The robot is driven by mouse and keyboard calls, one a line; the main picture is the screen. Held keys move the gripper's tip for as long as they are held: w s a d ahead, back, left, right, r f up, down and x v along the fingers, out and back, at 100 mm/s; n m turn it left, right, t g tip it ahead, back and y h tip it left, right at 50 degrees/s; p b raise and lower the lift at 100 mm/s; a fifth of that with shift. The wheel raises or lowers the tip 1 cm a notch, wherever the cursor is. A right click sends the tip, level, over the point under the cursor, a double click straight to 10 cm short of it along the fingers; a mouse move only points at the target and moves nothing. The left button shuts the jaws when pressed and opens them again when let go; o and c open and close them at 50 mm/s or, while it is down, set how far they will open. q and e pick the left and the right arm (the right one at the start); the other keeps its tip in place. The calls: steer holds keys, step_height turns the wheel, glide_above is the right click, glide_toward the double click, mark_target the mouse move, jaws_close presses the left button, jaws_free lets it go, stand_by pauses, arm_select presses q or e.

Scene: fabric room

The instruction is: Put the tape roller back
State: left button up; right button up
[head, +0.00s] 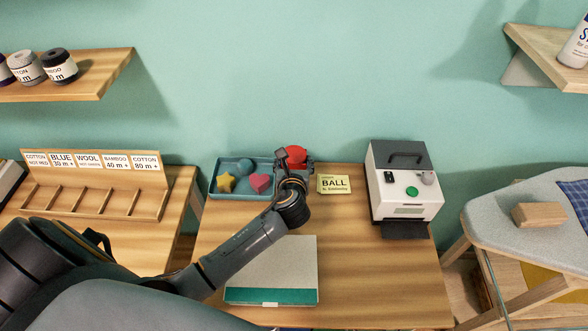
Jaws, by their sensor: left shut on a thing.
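My left gripper (294,160) reaches over the right end of a teal tray (216,194) on the middle table. Its fingers are around a rounded red thing (296,153), which shows between and behind them. The gripper is shut on it and hides much of it. I cannot tell whether the red thing is the tape roller, or whether it touches the tray. A yellow star (226,182), a pink heart (261,183) and a teal ball (246,167) lie in the tray. I cannot make out a tape roller elsewhere. My right gripper is not in view.
A yellow BALL card (334,184) stands right of the tray. Farther right is a white machine (407,190). A pale flat box (290,258) with a teal edge lies in front. A labelled rack (98,204) stands left; an ironing board (490,218) stands right.

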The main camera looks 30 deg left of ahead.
arm_select(q)
steer(key=shift+w+a+f, duration=0.25)
steer(key=shift+w+f, duration=0.3)
steer(key=shift+f, duration=0.15)
steer(key=shift+w+a+f, duration=0.1)
steer(key=shift+w+f, duration=0.05)
steer(key=shift+f, duration=0.1)
step_height(320, 180, down, 3)
steer(key=shift+w+f, duration=0.1)
steer(key=shift+f, duration=0.2)
steer(key=o, duration=1.3)
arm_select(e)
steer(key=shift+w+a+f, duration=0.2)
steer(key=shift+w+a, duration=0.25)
